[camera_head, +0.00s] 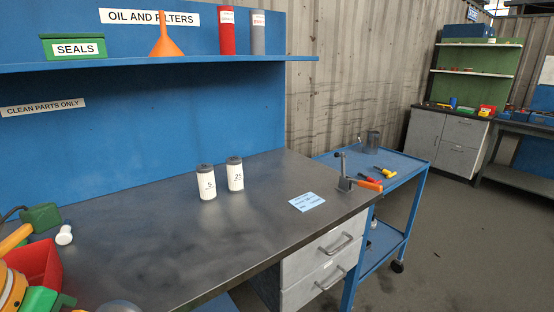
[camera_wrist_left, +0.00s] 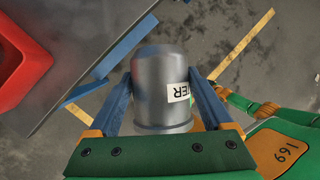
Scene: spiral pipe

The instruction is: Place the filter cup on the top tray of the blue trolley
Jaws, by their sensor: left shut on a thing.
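The filter cup (camera_wrist_left: 160,90) is a grey metal cylinder with a rounded end and a partly visible white label. In the left wrist view it sits between the two blue fingers of my left gripper (camera_wrist_left: 162,100), which is shut on it. In the head view a grey dome (camera_head: 118,306), likely the same cup, shows at the bottom left edge. The blue trolley (camera_head: 420,168) stands at the right, beyond the bench end, far from the cup. Its top tray holds a grey container and hand tools, with some bare surface. My right gripper is not in view.
A dark bench (camera_head: 160,245) carries two white canisters (camera_head: 235,175), a blue card (camera_head: 307,202) and a lever device (camera_head: 355,180) at its corner by the trolley. A red bin (camera_head: 38,262) is at the left. The middle bench top is clear. A blue shelf (camera_head: 150,66) hangs above.

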